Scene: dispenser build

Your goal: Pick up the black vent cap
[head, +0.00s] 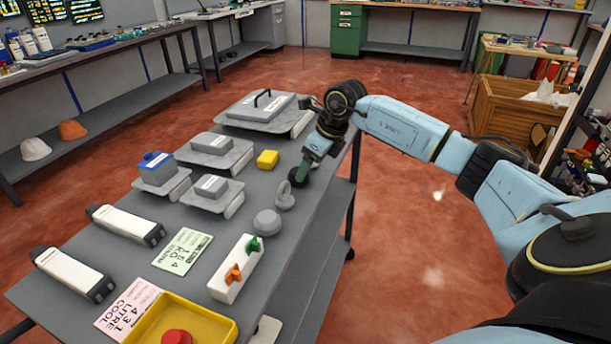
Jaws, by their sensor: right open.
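A small dark round piece, which looks like the black vent cap (297,178), is on the grey table near its right edge. It is partly hidden by my right gripper (306,166). The right gripper points down just above and against it in the picture. Its jaws are open; I cannot tell whether they touch the cap or stand around it. My left gripper is not in view.
A grey ring-shaped part (285,196) and a grey dome (267,222) stand close by. A yellow block (267,159) is left of the gripper. A white block with orange and green taps (236,268), a yellow tray (222,322) and grey scales (214,146) share the table.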

